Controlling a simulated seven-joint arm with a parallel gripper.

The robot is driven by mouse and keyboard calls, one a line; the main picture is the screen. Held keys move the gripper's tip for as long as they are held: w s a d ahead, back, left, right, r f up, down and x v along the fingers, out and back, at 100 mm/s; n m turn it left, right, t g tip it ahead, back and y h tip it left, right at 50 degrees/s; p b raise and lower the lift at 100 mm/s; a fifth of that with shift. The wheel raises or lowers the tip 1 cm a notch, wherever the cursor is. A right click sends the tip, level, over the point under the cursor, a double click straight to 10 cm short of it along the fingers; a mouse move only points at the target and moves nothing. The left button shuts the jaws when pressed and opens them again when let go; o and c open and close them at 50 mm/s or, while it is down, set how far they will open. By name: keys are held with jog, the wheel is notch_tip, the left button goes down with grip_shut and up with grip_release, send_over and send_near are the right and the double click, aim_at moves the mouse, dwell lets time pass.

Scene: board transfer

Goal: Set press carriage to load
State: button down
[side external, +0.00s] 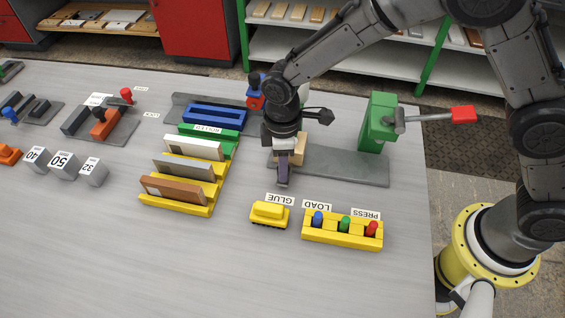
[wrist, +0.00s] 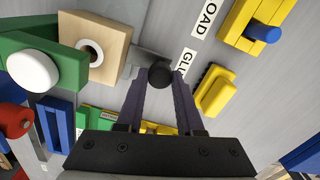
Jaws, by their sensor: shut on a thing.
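The press carriage, with a tan block (side external: 298,146), stands at the left end of a grey rail (side external: 350,168), beside the GLUE label (side external: 280,199). In the wrist view the tan block (wrist: 112,27) shows a round pale insert, and a dark round knob (wrist: 160,74) is beside it. My gripper (side external: 283,180) points down at the carriage's near side. In the wrist view my gripper (wrist: 160,82) is shut on the dark knob. The LOAD label (side external: 317,205) and PRESS label (side external: 365,214) lie farther right. My wrist partly hides the carriage in the side view.
A green press (side external: 375,125) with a red-ended lever (side external: 464,115) stands behind the rail's right part. A yellow block (side external: 269,214) and a yellow holder (side external: 342,239) with coloured pegs lie in front. A yellow rack (side external: 176,205) holds boards at left. The front table is clear.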

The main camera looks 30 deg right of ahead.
dwell(0.7)
jog(key=s+d, duration=0.6)
jog(key=shift+r, duration=0.1)
jog(key=c, duration=0.5)
grip_release()
jog(key=shift+c, duration=0.2)
notch_tip(320, 180, up, 14)
